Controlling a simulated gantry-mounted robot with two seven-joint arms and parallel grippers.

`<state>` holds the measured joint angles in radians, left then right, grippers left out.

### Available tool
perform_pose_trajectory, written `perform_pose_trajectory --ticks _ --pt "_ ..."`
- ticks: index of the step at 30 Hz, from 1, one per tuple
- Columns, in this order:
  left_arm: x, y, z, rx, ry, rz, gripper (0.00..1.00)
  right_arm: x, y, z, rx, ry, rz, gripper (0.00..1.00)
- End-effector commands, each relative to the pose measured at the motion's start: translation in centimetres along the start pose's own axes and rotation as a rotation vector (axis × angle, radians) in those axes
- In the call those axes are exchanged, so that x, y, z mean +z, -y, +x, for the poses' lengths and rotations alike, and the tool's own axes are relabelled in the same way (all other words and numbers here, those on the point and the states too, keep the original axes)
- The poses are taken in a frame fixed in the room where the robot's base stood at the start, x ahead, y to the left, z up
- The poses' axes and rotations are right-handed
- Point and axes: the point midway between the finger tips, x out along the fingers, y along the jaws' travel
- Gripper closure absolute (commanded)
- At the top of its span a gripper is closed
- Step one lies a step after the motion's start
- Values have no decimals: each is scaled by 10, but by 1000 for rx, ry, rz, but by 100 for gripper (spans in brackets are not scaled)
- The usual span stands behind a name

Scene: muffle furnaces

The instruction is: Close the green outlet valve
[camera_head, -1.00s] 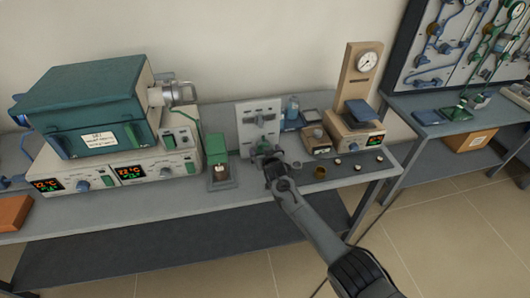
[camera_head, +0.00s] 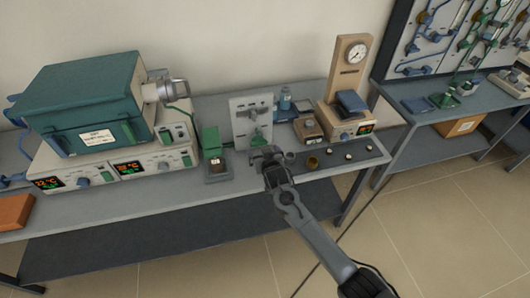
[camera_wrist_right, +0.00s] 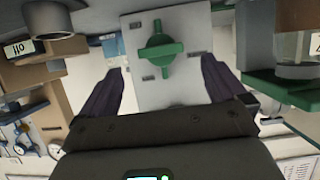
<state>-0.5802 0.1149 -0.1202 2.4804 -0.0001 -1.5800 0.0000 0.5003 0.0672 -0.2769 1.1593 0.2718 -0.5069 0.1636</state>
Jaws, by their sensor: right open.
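The green outlet valve (camera_head: 257,138) is mounted low on a pale upright panel (camera_head: 240,125) on the bench. In the right wrist view the valve (camera_wrist_right: 159,50) shows a round green body with a bar handle lying across the picture and short tabs above and below. My right gripper (camera_head: 268,152) is in front of the panel, just below the valve in the head view. Its two dark fingers (camera_wrist_right: 160,88) are spread apart, with the valve ahead of the gap between them. Nothing is held, and no contact with the valve shows. My left gripper is not in view.
A green block stand (camera_head: 213,150) is left of the panel. A brown box (camera_head: 308,128), a scale with a gauge post (camera_head: 346,75) and small round cups (camera_head: 313,162) are to the right. The teal furnace (camera_head: 85,100) stands at the far left.

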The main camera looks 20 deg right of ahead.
Motion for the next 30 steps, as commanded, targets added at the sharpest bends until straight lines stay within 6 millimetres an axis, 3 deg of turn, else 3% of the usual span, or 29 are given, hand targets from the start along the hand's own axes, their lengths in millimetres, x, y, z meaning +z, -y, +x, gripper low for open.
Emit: perform_pose_trajectory --ticks 9,30 --pt "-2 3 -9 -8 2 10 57 0 0 -25 0 0 -1 2" --pt "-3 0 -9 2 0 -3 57 0 0 -27 0 0 -1 2"
